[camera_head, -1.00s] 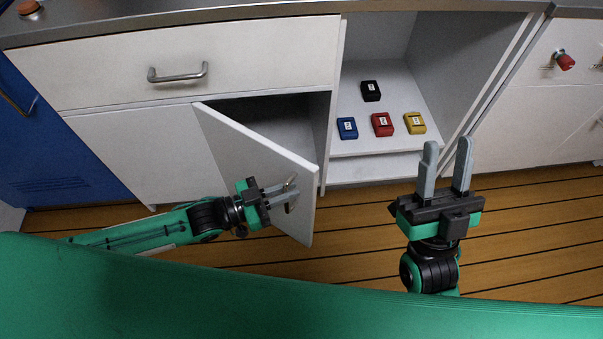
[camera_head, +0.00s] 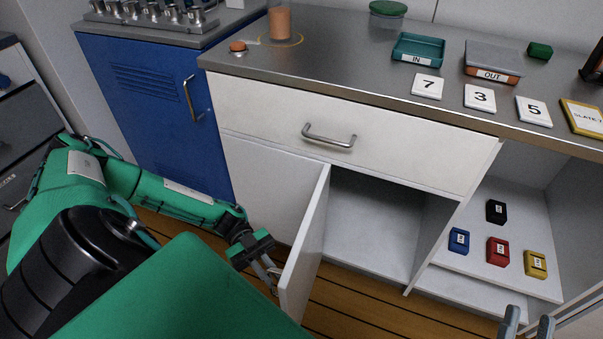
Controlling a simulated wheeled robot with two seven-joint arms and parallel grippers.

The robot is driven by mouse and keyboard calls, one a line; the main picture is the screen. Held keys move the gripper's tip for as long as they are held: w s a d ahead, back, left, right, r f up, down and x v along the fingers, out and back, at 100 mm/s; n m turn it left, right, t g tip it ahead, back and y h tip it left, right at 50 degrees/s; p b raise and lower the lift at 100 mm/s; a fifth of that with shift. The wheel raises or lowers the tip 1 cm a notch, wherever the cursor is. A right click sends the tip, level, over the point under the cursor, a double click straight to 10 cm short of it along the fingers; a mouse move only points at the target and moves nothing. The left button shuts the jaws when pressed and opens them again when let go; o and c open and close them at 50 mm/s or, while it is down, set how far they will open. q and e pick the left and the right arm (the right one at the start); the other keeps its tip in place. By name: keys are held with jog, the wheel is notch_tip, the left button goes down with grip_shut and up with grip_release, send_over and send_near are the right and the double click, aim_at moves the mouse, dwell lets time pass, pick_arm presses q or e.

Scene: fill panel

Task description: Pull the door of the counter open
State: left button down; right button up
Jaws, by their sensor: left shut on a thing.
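The white door (camera_head: 307,245) of the counter stands well open, swung out edge-on toward me from its left side. The empty interior (camera_head: 375,225) of the cupboard shows behind it. My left gripper (camera_head: 272,280) is at the door's outer face near its free edge, shut on the door's handle. The handle is mostly hidden by the fingers and the door. My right gripper (camera_head: 529,323) shows only its fingertips at the bottom right edge. They are apart, with nothing seen between them.
A closed drawer (camera_head: 345,133) with a bar handle is above the cupboard. A blue cabinet (camera_head: 150,110) stands to the left. The open compartment at right holds black, blue, red and yellow boxes. Trays (camera_head: 418,50) and number tiles (camera_head: 480,97) lie on the countertop.

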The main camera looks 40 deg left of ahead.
pick_arm(q)
jog(key=a+g, duration=0.1)
jog(key=a, duration=0.5)
jog(key=shift+s+a+m, duration=0.25)
jog(key=shift+s+m, duration=0.15)
pick_arm(e)
jog(key=shift+w+a+f+g, duration=0.1)
jog(key=shift+a+f+g, duration=0.05)
jog(key=shift+f+g, duration=0.25)
pick_arm(q)
jog(key=c, duration=1.6)
grip_release()
